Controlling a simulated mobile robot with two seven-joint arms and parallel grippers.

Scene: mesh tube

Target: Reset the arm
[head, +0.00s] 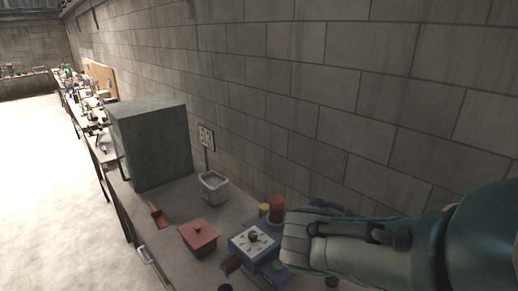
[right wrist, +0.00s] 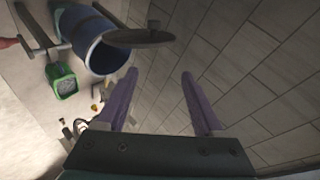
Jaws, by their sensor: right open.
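My right arm enters the head view from the right and reaches over the bench close to the block wall. Its hand (head: 305,235) is beside a blue box; the fingertips cannot be made out there. In the right wrist view the two purple fingers of my right gripper (right wrist: 158,78) stand well apart, with nothing between them. My left gripper is in neither view.
The bench (head: 165,195) holds a grey-green cabinet (head: 152,142), a white bin (head: 213,188), a reddish lidded box (head: 199,237), a blue box (head: 254,241) and a red jar (head: 276,206). The wrist view shows a blue barrel (right wrist: 88,38) and green bin (right wrist: 63,84).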

